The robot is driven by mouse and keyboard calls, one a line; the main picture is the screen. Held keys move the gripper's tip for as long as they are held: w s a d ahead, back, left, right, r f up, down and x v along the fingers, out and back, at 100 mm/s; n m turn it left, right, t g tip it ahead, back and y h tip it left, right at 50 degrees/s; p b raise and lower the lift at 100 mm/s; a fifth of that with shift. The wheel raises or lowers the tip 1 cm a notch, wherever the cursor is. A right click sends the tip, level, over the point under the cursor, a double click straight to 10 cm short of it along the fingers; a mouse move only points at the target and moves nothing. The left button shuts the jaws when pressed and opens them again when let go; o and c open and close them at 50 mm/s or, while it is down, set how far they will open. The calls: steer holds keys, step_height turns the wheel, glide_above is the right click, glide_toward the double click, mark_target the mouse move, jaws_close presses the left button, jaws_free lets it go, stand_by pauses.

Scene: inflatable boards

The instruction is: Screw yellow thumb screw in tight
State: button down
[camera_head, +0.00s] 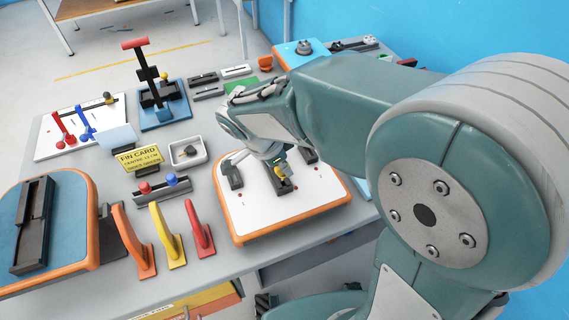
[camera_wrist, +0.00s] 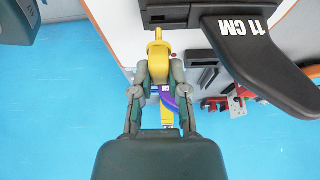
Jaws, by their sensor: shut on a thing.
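The yellow thumb screw (camera_wrist: 158,50) is between my gripper's fingertips in the wrist view, its narrow end pointing up the picture toward a black block (camera_wrist: 172,12) on the white board. My gripper (camera_wrist: 158,72) is shut on the thumb screw's wide head. In the head view my gripper (camera_head: 280,165) is over the middle of the white board with the orange rim (camera_head: 305,208). A bit of yellow shows there above a black block (camera_head: 279,184). I cannot tell how deep the screw sits in the block.
A large black part marked 11 CM (camera_wrist: 262,40) is close right of my gripper. Black blocks (camera_head: 232,176) stand on the board. Orange, yellow and red handles (camera_head: 168,240) stand left of it. A sign (camera_head: 138,158) and white tray (camera_head: 188,152) lie behind.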

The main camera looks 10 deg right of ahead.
steer(key=shift+f, duration=1.45)
steer(key=c, duration=0.6)
jaws_free()
steer(key=shift+o, duration=0.2)
steer(key=v, duration=1.1)
steer(key=shift+a+r, duration=0.25)
steer(key=shift+r, duration=0.1)
